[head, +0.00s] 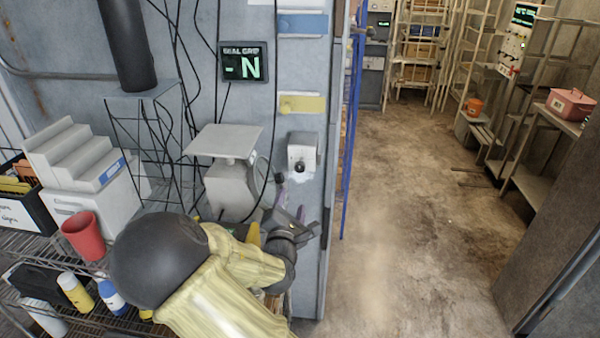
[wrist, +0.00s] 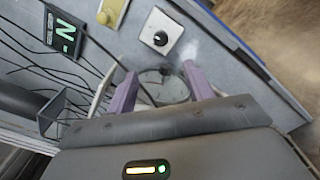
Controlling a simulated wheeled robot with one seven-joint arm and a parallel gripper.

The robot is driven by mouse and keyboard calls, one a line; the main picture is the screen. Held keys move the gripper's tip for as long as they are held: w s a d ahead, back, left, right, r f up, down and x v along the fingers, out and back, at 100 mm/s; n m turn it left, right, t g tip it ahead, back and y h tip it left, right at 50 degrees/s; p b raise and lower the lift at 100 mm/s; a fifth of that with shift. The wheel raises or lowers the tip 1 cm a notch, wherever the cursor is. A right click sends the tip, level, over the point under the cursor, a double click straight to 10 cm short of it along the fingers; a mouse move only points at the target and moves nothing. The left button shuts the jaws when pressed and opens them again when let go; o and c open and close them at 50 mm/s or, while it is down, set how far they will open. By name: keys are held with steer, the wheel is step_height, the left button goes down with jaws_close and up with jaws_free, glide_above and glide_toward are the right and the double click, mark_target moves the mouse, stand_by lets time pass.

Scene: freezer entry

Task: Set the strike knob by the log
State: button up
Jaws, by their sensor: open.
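The knob is black and round (head: 299,166), on a pale box fixed to the grey wall panel near its right edge. In the wrist view the knob (wrist: 160,38) shows beyond my fingertips, with a light mark on its face; I cannot read its setting clearly. My gripper (head: 291,203) is below the knob box in the head view, apart from it. In the wrist view its two purple fingers (wrist: 159,76) are spread with nothing held between them. No log sheet can be made out for certain.
A dark display (head: 243,63) showing a green "N" hangs left of the knob. A grey scale-like stand (head: 230,170) is left of my gripper. A red cup (head: 84,236) and bottles are at lower left. Open floor (head: 400,200) lies right of the panel edge.

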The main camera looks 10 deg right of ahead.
mark_target(300, 169)
steer(key=shift+d, duration=0.1)
steer(key=p+x, duration=0.4)
steer(key=x, duration=1.3)
steer(key=shift+w+f, duration=0.1)
steer(key=shift+w, duration=0.1)
steer(key=shift+c, duration=0.4)
steer(key=c, duration=0.9)
